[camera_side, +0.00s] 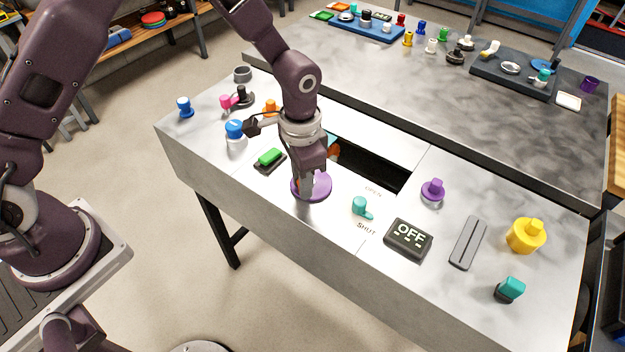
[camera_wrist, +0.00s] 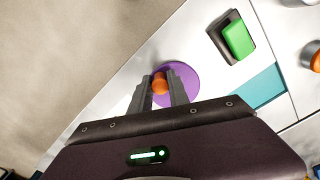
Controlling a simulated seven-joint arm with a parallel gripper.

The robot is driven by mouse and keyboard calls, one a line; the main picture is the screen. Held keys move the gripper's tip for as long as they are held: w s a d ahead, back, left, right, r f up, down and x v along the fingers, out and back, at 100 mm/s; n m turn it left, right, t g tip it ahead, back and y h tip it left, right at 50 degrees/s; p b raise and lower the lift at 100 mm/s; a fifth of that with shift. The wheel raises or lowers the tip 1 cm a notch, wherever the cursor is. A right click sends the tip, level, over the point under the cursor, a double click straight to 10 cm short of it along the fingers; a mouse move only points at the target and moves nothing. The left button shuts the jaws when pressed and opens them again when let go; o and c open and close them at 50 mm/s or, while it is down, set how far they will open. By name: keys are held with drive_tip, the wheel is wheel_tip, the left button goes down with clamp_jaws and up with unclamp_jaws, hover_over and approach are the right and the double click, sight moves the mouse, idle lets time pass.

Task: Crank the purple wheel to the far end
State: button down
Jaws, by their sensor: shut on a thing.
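The purple wheel (camera_side: 319,189) is a flat disc on the bench top beside the dark slot. It shows in the wrist view (camera_wrist: 182,82) with an orange crank knob (camera_wrist: 160,84) standing on it. My gripper (camera_side: 304,187) is over the left part of the wheel in the side view. In the wrist view my gripper (camera_wrist: 161,88) has one finger on each side of the orange knob, shut on it. In the side view the fingers mostly hide the knob.
A green rocker switch (camera_side: 270,157) is left of the wheel. A teal lever (camera_side: 361,207) by the OPEN and SHUT labels and an OFF display (camera_side: 408,239) are right. A dark open slot (camera_side: 370,168) lies behind. Purple (camera_side: 432,191) and yellow (camera_side: 526,236) knobs stand further right.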

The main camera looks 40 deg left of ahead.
drive_tip(key=shift+d+f, duration=0.1)
drive_tip(key=shift+d, duration=0.4)
drive_tip(key=shift+w+d, duration=0.35)
drive_tip(key=shift+d, duration=0.25)
drive_tip(key=shift+w, duration=0.1)
